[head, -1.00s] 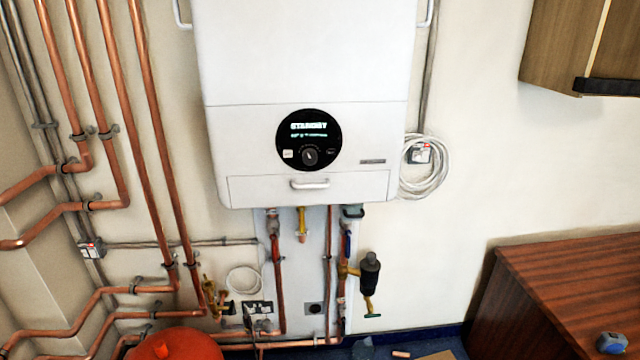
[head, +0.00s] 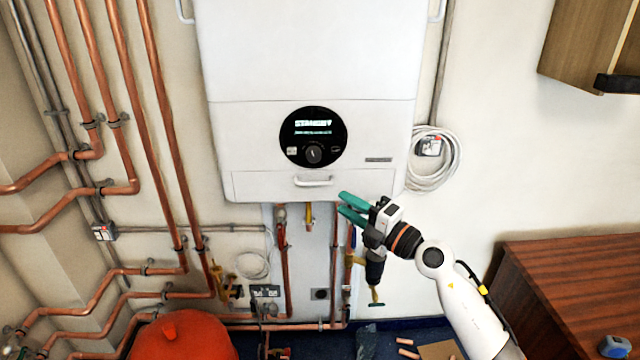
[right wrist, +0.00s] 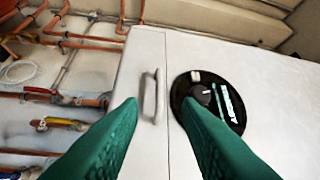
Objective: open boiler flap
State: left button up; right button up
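The white boiler (head: 310,60) hangs on the wall with a round black dial panel (head: 313,137). Its flap (head: 250,186) is a closed strip along the bottom, with a white bar handle (head: 313,181) at its middle. My right gripper (head: 341,203) is open, with green fingers, just right of and below the handle in the head view. In the right wrist view the handle (right wrist: 153,97) shows between the two spread fingers and beyond them. Nothing is held; the handle appears clear of the fingers. My left gripper is not in view.
Copper pipes and valves (head: 282,240) hang below the boiler. A coiled white cable (head: 434,160) is on the wall at right. A wooden cabinet (head: 560,275) stands at lower right and a red vessel (head: 185,340) at lower left.

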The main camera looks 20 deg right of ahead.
aim_at(316, 185)
jog(key=p+x, duration=0.1)
jog(key=x, duration=0.8)
grip_shut()
jog(key=shift+f, duration=0.1)
